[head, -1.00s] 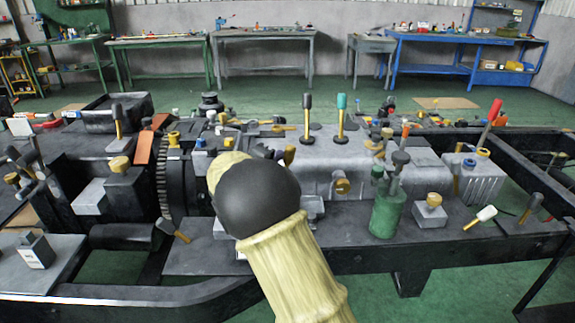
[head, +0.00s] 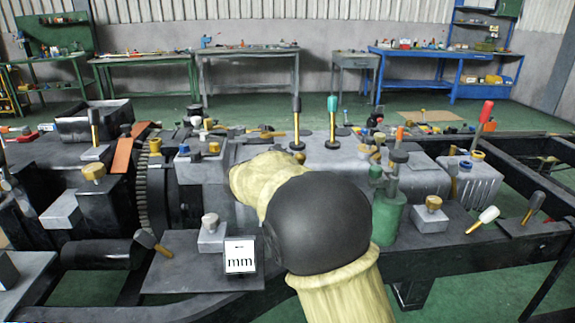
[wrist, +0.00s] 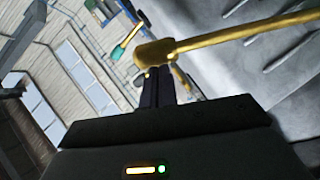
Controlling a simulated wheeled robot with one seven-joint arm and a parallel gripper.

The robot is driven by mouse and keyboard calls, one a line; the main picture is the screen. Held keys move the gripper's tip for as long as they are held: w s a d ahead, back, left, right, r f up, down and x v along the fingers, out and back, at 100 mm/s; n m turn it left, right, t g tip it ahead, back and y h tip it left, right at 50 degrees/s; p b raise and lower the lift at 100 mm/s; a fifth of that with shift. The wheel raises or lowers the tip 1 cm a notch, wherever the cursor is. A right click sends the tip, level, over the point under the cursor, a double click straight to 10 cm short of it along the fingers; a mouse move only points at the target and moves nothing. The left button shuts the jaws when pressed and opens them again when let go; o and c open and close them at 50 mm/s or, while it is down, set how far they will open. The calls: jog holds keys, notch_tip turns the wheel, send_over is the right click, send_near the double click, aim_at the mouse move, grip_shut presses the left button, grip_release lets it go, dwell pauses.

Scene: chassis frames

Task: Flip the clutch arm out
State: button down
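In the wrist view, a brass-coloured arm (wrist: 235,37) runs in from the right and ends in a thicker rounded head; it looks like the clutch arm. My gripper (wrist: 158,72) has its two dark fingers close together, with their tips at this head. The tips overlap the head's lower side in the picture. I cannot tell whether they clasp it or only touch it. In the head view, my forearm hides my gripper and whatever is at its tips, beside the grey gearbox housing (head: 215,172).
Black- and teal-topped levers (head: 333,118) stand upright on the housing. A green canister (head: 388,218) is right of my arm. A small block marked "mm" (head: 240,256) lies on the front ledge, left of my arm. Dark chassis rails (head: 500,250) cross the front.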

jog(key=shift+d+f, duration=0.3)
jog(key=shift+d, duration=0.4)
jog(key=s+a+r+p, duration=0.1)
jog(key=s+a+r, duration=0.3)
jog(key=s+a, duration=0.5)
jog(key=shift+s+r, duration=0.2)
jog(key=shift+s, duration=0.2)
jog(key=shift+a, duration=0.1)
